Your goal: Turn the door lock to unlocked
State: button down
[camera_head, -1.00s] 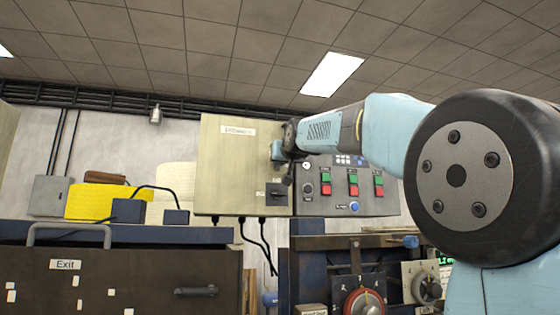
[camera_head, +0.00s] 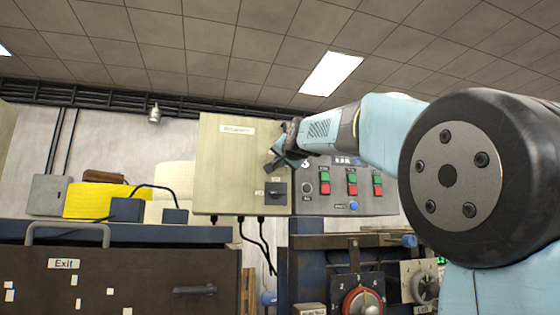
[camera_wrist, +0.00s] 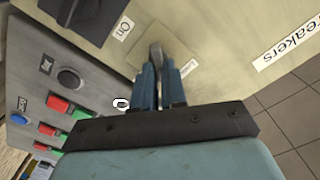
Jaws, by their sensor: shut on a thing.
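The beige breaker cabinet (camera_head: 225,170) hangs on the wall, and its "Breakers" label shows in the wrist view (camera_wrist: 285,48). My gripper (camera_head: 272,165) is at the cabinet's right side, above the black switch. In the wrist view my gripper (camera_wrist: 159,80) has its blue fingers closed around a grey metal lock handle (camera_wrist: 155,50) on the cabinet face. The fingers hide the handle's lower part. A small label (camera_wrist: 190,66) lies beside it, too small to read.
The black rotary switch (camera_head: 276,193) sits just below my gripper. A grey control panel (camera_head: 330,203) with red and green buttons adjoins the cabinet on the right. Black cables hang below the cabinet.

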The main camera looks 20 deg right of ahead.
jog(key=shift+d+f+m, duration=0.1)
jog(key=shift+f+m, duration=0.1)
jog(key=shift+m, duration=1.45)
jog(key=shift+d+f+m, duration=0.1)
jog(key=shift+f+m, duration=0.05)
jog(key=shift+m, duration=1.55)
jog(key=shift+d+f+m, duration=0.1)
jog(key=shift+f+m, duration=0.1)
jog(key=shift+m, duration=1.45)
jog(key=c, duration=1.2)
grip_release()
jog(key=shift+r, duration=0.1)
jog(key=s, duration=1.3)
jog(key=shift+s, duration=0.35)
